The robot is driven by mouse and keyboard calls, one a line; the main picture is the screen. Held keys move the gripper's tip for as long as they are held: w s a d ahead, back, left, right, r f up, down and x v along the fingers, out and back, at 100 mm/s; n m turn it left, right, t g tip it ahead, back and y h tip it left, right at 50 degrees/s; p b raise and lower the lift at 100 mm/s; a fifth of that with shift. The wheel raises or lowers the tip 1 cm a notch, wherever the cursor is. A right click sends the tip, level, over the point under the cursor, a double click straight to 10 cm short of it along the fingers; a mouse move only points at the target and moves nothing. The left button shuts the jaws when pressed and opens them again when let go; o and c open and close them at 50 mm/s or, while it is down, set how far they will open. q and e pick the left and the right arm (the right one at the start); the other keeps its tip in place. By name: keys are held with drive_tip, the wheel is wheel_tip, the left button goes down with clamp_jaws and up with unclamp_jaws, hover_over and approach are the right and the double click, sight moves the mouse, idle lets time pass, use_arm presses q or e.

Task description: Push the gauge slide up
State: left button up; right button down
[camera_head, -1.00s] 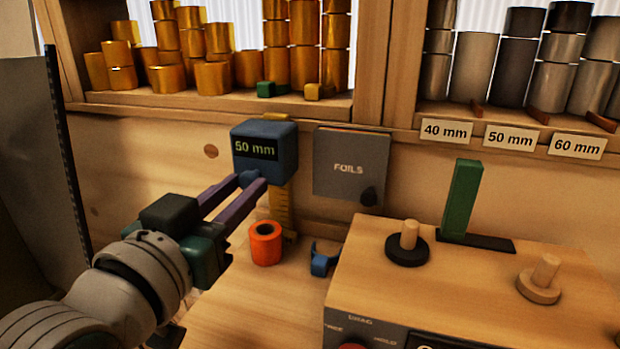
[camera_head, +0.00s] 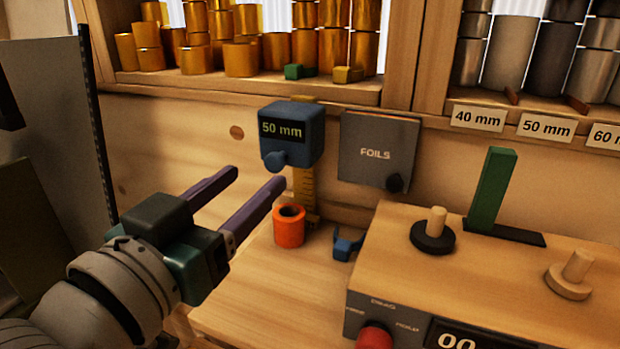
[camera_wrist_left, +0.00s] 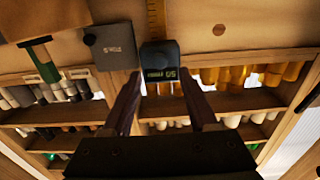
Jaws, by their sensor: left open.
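The gauge slide (camera_head: 292,133) is a blue block with a display reading "50 mm" and a round blue knob (camera_head: 274,160) low on its front. It sits on an upright yellow scale (camera_head: 304,190) against the wooden back panel. My left gripper (camera_head: 258,178) is open and empty, below and in front of the slide, apart from it in the head view. In the left wrist view the slide (camera_wrist_left: 159,60) appears upside down, beyond and between the two fingers. An orange roll (camera_head: 289,228) stands at the foot of the scale. My right gripper is not in view.
A grey FOILS box (camera_head: 378,152) hangs right of the slide. A small blue clip (camera_head: 346,246) lies by the roll. A wooden machine box (camera_head: 420,270) with pegs and a green post (camera_head: 492,190) stands at right. Shelves of gold and silver rolls are above.

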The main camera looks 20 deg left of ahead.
use_arm(q)
drive_tip(key=shift+s+a, duration=0.1)
drive_tip(key=shift+s, duration=2.7)
drive_tip(key=s+d+f+m+g, duration=0.1)
drive_tip(key=s+f+g, duration=0.3)
drive_tip(key=f+g, duration=0.4)
drive_tip(key=s+a+f+g, duration=0.1)
drive_tip(key=s+f+g, duration=0.2)
drive_tip(key=s+g, duration=0.55)
wheel_tip(320, 180, up, 37)
drive_tip(key=s+t+p, duration=0.2)
drive_tip(key=p, duration=3.4)
drive_tip(key=shift+s+m+p, duration=0.15)
drive_tip(key=shift+m+p, duration=0.15)
drive_tip(key=shift+p, duration=0.1)
drive_tip(key=shift+f, duration=0.15)
